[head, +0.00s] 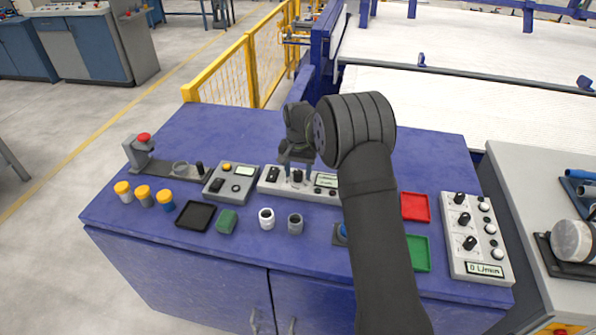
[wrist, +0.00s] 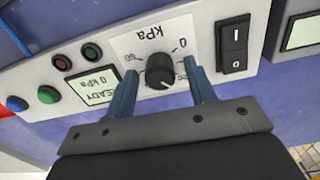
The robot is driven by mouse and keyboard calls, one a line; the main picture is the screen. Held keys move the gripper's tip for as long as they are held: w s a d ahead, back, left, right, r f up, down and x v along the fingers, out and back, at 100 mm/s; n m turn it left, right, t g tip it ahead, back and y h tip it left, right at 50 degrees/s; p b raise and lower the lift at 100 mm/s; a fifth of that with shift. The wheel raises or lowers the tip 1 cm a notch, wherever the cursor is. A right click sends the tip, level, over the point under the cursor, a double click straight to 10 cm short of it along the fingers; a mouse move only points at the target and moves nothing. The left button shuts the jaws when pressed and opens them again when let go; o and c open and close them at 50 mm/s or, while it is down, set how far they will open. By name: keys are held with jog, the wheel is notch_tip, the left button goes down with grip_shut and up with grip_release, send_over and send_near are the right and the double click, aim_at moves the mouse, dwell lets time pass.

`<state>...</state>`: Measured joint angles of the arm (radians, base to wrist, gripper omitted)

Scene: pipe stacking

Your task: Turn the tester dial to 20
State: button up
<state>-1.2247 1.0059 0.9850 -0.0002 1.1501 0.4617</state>
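The tester (head: 268,182) is a pale box at the back middle of the blue bench, partly hidden by my arm in the head view. Its black dial (wrist: 160,72) sits on a white plate marked kPa in the wrist view, which shows it upside down. A small screen (wrist: 92,87) beside it reads READY and 0 kPa. A black rocker switch (wrist: 233,45) is on the dial's other side. My gripper (wrist: 160,80) is open, with one blue-grey finger on each side of the dial. I see gaps between the fingers and the dial. The gripper (head: 297,165) also shows above the tester in the head view.
Another tester-like box (head: 231,184) stands left of it. Several small cups and a black tray (head: 196,215) lie in front. A red tray (head: 415,207), a green tray (head: 418,253) and a knob panel (head: 477,238) are on the right.

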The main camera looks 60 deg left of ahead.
aim_at(298, 172)
notch_tip(298, 172, up, 17)
jog(key=shift+r, duration=0.2)
dwell(0.4)
jog(key=shift+f, duration=0.1)
notch_tip(298, 172, down, 17)
jog(key=shift+f, duration=0.15)
dwell(0.6)
